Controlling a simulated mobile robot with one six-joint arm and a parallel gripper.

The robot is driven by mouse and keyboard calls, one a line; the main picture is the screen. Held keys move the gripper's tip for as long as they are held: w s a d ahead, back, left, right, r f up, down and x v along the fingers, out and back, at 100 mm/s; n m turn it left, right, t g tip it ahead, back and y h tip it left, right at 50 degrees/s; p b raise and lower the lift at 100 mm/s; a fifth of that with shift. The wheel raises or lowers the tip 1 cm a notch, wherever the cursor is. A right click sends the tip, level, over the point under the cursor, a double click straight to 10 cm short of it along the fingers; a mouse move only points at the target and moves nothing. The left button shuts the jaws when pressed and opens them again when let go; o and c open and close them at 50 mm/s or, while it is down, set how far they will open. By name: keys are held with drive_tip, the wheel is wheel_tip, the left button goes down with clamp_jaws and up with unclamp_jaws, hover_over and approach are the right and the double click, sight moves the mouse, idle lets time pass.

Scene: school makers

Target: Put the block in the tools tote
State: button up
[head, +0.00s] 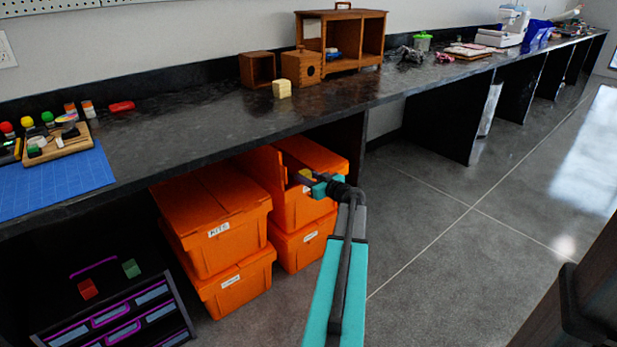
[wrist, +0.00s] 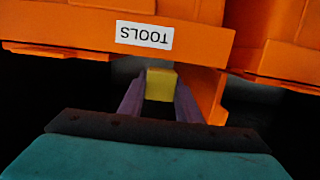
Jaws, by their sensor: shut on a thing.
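A yellow block (wrist: 160,85) sits between the two fingers of my gripper (wrist: 161,98) in the wrist view. A bit of the block (head: 306,174) shows in the head view beside my teal gripper (head: 318,184). The orange tote labelled TOOLS (wrist: 85,30) is just beyond the block, its label upside down in the wrist view. In the head view an upper orange tote (head: 290,212) stands with its lid flaps raised, and the gripper overlaps its opening. I cannot tell whether the block is above the rim or below it.
A closed orange tote labelled KITS (head: 222,246) stands to the left, with further orange totes stacked below. The dark counter (head: 200,130) overhangs them. A pale block (head: 281,89) and wooden boxes stand on the counter. The floor (head: 430,240) to the right is clear.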

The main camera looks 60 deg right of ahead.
drive_tip(key=r+p+x, duration=0.1)
drive_tip(key=p+x, duration=0.5)
drive_tip(key=x, duration=0.2)
drive_tip(key=shift+w+d, duration=0.25)
drive_tip(key=shift+w, duration=0.2)
drive_tip(key=shift+r, duration=0.15)
idle(0.4)
drive_tip(key=o, duration=1.1)
drive_tip(key=p+v, duration=0.3)
drive_tip(key=v, duration=1.1)
drive_tip(key=shift+a, duration=0.1)
